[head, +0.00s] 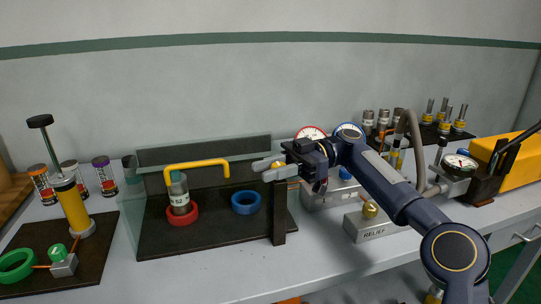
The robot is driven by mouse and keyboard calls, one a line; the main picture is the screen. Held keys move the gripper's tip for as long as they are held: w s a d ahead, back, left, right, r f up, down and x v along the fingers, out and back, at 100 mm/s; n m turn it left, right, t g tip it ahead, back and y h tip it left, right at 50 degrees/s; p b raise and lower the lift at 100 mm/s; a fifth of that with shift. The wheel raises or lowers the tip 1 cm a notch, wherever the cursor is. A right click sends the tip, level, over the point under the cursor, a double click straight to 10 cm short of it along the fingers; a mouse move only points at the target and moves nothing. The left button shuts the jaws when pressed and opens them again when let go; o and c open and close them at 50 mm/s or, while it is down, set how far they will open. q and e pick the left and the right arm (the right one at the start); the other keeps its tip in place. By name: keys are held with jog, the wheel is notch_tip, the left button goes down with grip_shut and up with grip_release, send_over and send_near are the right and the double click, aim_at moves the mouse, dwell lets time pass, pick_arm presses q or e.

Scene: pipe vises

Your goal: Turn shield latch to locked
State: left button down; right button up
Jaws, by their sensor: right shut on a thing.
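My right gripper (268,168) reaches in from the right, its fingers pointing left, at the top right corner of the black vise station (215,237). The clear shield carries a yellow handle (197,164) and stands in front of the dark back panel (200,150). A dark post (279,222) stands below the gripper. A grey cylinder (179,195) stands upright in a red ring (183,213). My left gripper is out of view.
A blue ring (245,202) lies empty on the station. At left are a yellow pump (72,203), a green ring (16,266) and several capped cylinders. A RELIEF block (375,226) and gauges (311,133) stand right. The front table strip (215,281) is mostly clear.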

dwell(0.4)
jog(key=o, duration=1)
jog(key=shift+c, duration=0.2)
jog(key=p+v, duration=0.3)
jog(key=v, duration=0.4)
jog(key=shift+w+d, duration=0.25)
jog(key=shift+d, duration=0.05)
